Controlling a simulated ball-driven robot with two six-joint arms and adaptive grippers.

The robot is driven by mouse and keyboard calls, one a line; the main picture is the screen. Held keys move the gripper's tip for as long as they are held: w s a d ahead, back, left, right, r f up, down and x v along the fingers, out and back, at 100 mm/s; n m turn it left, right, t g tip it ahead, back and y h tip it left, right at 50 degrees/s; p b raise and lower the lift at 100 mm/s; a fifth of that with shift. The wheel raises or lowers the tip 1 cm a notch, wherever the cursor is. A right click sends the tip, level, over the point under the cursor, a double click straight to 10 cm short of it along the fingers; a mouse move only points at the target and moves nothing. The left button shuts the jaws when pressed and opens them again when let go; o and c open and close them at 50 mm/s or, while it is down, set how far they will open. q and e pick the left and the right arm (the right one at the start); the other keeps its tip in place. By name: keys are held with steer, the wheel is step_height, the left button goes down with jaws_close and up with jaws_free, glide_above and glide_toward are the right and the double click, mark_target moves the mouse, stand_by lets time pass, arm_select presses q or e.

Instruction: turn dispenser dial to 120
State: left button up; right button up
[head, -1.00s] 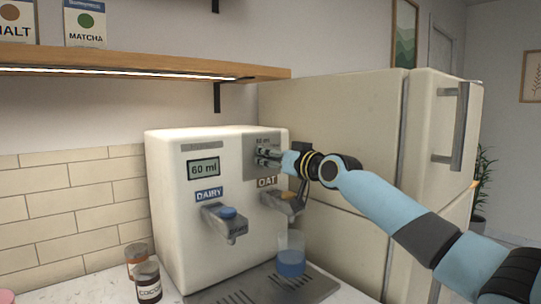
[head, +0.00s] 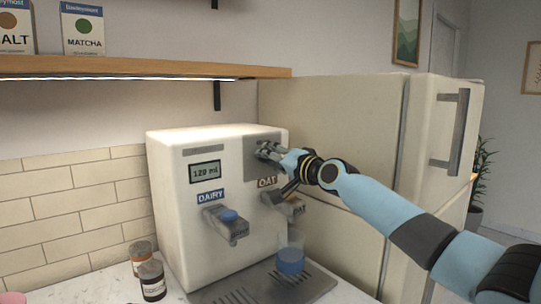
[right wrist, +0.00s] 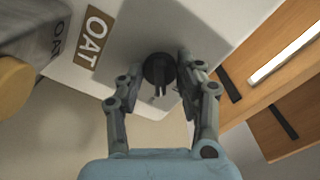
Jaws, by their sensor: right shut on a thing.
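The white dispenser (head: 180,250) stands on the counter, and its display (head: 205,171) reads 120 ml. Its dark round dial (right wrist: 159,70) sits on a grey panel (head: 252,170) at the upper right of the front. My right gripper (head: 264,151) is at that panel, shut on the dial, with one finger on each side of it in the right wrist view. In the head view the fingers hide most of the dial. My left gripper is not in view.
Below are the DAIRY spout (head: 226,222) and the OAT spout (head: 285,200), partly behind my gripper. A glass with blue contents (head: 290,261) stands on the drip tray (head: 245,293). Small jars (head: 151,281) stand at left. A shelf (head: 130,71) runs above; a fridge (head: 340,120) stands at right.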

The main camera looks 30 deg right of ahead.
steer(key=shift+m, duration=0.6)
steer(key=o, duration=1.2)
steer(key=shift+c, duration=0.2)
steer(key=shift+s, duration=0.1)
steer(key=shift+s, duration=0.4)
steer(key=s, duration=0.6)
steer(key=shift+s+d, duration=0.25)
steer(key=shift+d, duration=0.05)
